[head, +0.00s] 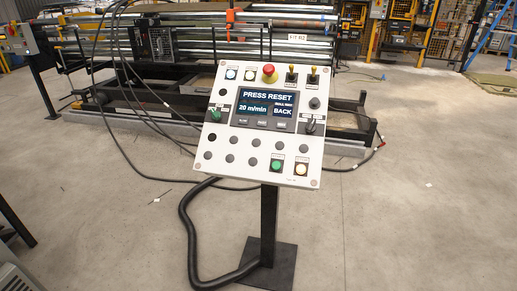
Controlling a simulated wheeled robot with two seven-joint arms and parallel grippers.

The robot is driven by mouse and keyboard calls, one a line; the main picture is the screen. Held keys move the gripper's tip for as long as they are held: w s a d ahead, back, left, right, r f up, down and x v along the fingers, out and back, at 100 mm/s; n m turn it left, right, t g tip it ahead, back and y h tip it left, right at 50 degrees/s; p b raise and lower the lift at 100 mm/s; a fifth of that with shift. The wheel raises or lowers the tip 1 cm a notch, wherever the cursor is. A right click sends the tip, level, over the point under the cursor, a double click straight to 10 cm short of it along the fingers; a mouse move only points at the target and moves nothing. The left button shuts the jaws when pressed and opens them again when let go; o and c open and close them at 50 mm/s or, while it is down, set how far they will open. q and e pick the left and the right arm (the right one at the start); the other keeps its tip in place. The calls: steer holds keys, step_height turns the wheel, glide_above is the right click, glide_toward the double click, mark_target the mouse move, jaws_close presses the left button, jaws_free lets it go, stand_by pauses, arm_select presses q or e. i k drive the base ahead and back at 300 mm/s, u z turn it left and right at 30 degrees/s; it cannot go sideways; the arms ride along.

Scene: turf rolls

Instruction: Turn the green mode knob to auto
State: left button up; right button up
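A white control panel (229,164) stands tilted on a black post in the middle of the head view. The green mode knob (215,115) is at the panel's left side, left of the screen. Its label is too small to read, so I cannot tell which mode it points to. The screen (266,104) reads "PRESS RESET", "20 m/min" and "BACK". A red mushroom button (269,72) is at the top, and a green button (276,165) and a lit button (301,170) are at the bottom right. Neither of my grippers is in view.
The post stands on a dark floor plate (268,268), with a black corrugated hose (190,255) curving to its left. A roller machine (170,85) and loose cables are behind the panel. The concrete floor (420,220) to the right is mostly clear.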

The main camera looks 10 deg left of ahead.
mark_target(215, 115)
steer(key=k, duration=0.55)
steer(key=u, duration=0.55)
steer(key=i, duration=1.1)
steer(key=u, duration=0.95)
